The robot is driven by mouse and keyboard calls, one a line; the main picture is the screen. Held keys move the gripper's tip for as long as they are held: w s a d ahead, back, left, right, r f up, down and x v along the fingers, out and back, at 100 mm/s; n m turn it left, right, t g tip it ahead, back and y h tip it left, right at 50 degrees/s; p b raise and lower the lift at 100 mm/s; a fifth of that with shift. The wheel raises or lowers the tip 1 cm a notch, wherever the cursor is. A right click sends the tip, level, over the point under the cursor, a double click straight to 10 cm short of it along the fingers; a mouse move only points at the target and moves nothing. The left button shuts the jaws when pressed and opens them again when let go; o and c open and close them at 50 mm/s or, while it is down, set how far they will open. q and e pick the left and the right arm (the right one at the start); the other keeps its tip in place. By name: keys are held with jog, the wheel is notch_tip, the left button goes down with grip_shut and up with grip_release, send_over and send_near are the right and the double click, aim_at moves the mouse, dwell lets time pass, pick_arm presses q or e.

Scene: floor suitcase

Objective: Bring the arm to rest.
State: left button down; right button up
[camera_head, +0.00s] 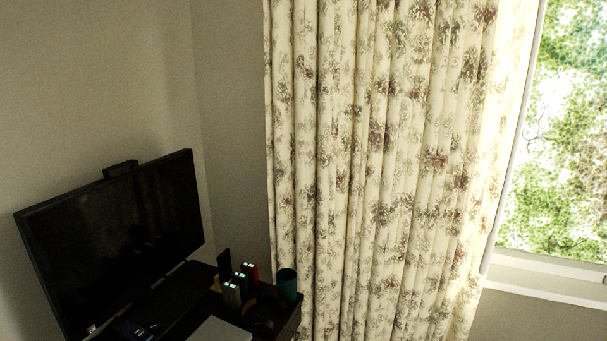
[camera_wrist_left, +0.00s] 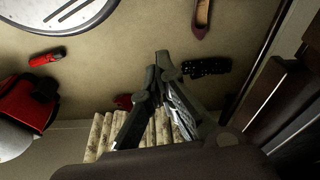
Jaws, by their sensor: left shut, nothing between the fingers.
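My left gripper (camera_wrist_left: 163,62) shows in the left wrist view, with its dark fingers brought together and nothing between them. It hangs over the beige floor, apart from the things lying there. The head view shows neither gripper and neither arm. My right gripper is in no view.
A monitor (camera_head: 115,245) and a teal cup (camera_head: 287,284) stand on a dark desk beside a floral curtain (camera_head: 380,150) and window. In the left wrist view a shoe (camera_wrist_left: 201,18), a dark studded item (camera_wrist_left: 206,67), a red item (camera_wrist_left: 47,57) and a red bag (camera_wrist_left: 28,103) lie around.

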pick_arm(q)
jog(key=s+a+f+g, duration=0.1)
jog(key=s+a+f, duration=0.2)
jog(key=s+f, duration=1.2)
jog(key=shift+s+f, duration=0.3)
jog(key=shift+s, duration=0.5)
